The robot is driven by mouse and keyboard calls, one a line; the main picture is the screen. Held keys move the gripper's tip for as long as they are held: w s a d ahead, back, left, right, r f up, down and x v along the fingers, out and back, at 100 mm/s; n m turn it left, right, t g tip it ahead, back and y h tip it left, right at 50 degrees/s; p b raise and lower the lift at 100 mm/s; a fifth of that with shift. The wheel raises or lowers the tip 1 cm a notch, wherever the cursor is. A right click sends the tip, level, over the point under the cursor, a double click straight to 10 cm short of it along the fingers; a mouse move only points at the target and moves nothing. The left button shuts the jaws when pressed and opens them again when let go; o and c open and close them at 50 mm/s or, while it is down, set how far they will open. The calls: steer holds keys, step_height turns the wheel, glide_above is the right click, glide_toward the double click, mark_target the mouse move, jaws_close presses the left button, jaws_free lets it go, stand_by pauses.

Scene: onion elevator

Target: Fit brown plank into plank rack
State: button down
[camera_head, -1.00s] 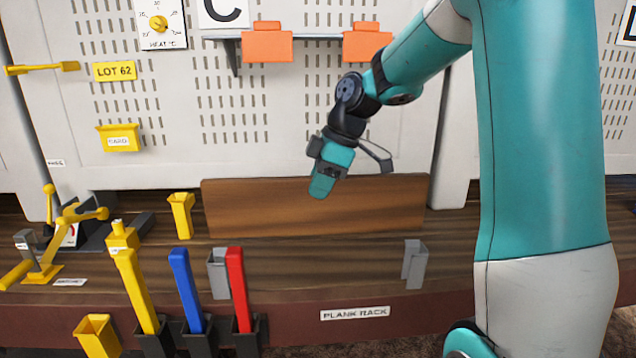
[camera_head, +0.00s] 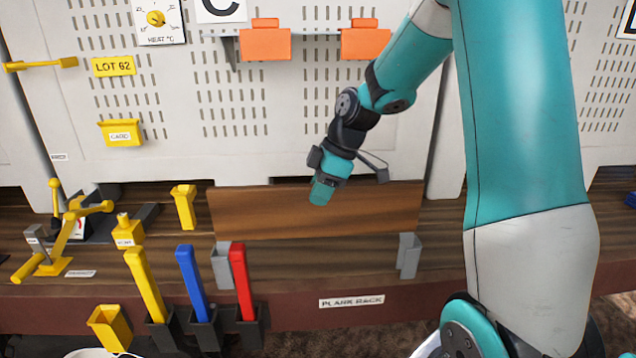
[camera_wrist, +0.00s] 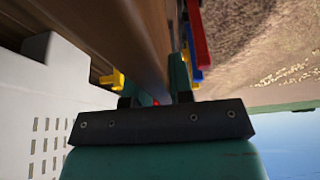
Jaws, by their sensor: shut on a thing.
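The brown plank (camera_head: 270,212) is a long wooden board, held on edge and level above the bench in the head view. My gripper (camera_head: 322,190) is shut on the middle of its top edge. In the wrist view the plank (camera_wrist: 135,40) runs away between the jaws of my gripper (camera_wrist: 155,92). The plank rack is a pair of grey slotted posts, the left one (camera_head: 222,265) and the right one (camera_head: 409,256), standing near the bench's front edge. The plank appears behind and above the posts, with its ends roughly in line with them. Its exact gap to them cannot be told.
Red (camera_head: 241,283), blue (camera_head: 190,283) and yellow (camera_head: 145,286) handles stand in dark holders left of the rack. A yellow holder (camera_head: 184,206) stands by the plank's left end. A perforated white panel (camera_head: 290,130) rises behind. The bench between the posts is clear.

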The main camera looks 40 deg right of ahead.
mark_target(349, 183)
step_height(349, 183, down, 13)
steer(key=b, duration=1)
stand_by(1.2)
steer(key=shift+w, duration=0.1)
steer(key=c, duration=0.9)
jaws_free()
steer(key=v, duration=1.7)
steer(key=shift+d+r+b, duration=0.15)
steer(key=shift+b, duration=0.2)
